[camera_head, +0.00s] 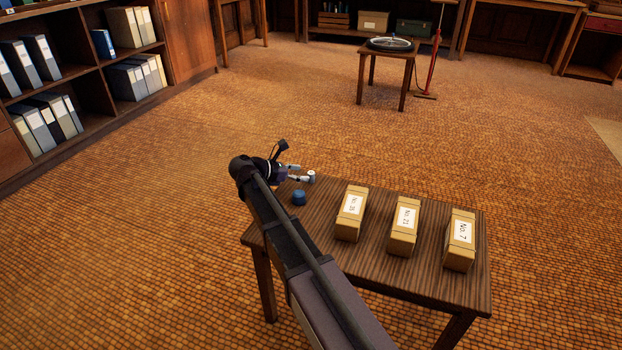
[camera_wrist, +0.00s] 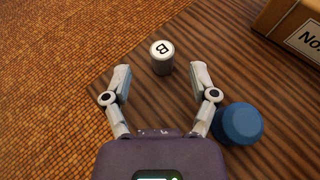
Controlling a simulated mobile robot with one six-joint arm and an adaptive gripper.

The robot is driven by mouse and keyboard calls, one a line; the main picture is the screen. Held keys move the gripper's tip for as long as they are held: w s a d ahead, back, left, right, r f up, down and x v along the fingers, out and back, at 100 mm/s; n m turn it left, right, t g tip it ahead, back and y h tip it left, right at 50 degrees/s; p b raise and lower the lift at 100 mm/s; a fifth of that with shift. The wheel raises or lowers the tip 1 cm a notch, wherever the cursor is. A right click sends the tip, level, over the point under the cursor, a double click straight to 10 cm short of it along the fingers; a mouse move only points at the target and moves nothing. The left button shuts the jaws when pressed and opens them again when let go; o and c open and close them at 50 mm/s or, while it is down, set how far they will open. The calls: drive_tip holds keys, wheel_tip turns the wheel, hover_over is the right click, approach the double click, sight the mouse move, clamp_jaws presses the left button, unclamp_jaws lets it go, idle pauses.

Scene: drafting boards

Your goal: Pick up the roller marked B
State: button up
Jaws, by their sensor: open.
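In the head view the roller (camera_head: 311,176) shows at the table's far left corner, just past my fingertips. My gripper (camera_wrist: 162,76) is open, with one finger on each side and the roller at or just beyond the tips. Contact cannot be told. In the head view my gripper (camera_head: 301,174) is partly hidden by my own arm.
A blue faceted object (camera_wrist: 238,124) stands close beside my right finger; it also shows in the head view (camera_head: 299,198). Cardboard boxes labelled No. 35 (camera_head: 351,213), a middle one (camera_head: 404,227) and No. 7 (camera_head: 460,240) stand to the right. The table's edge is close on the left.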

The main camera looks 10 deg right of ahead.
sight(311, 173)
drive_tip(key=shift+b+x, duration=0.55)
drive_tip(key=shift+x, duration=1.5)
drive_tip(key=shift+s+r, duration=0.1)
drive_tip(key=shift+r, duration=0.05)
clamp_jaws()
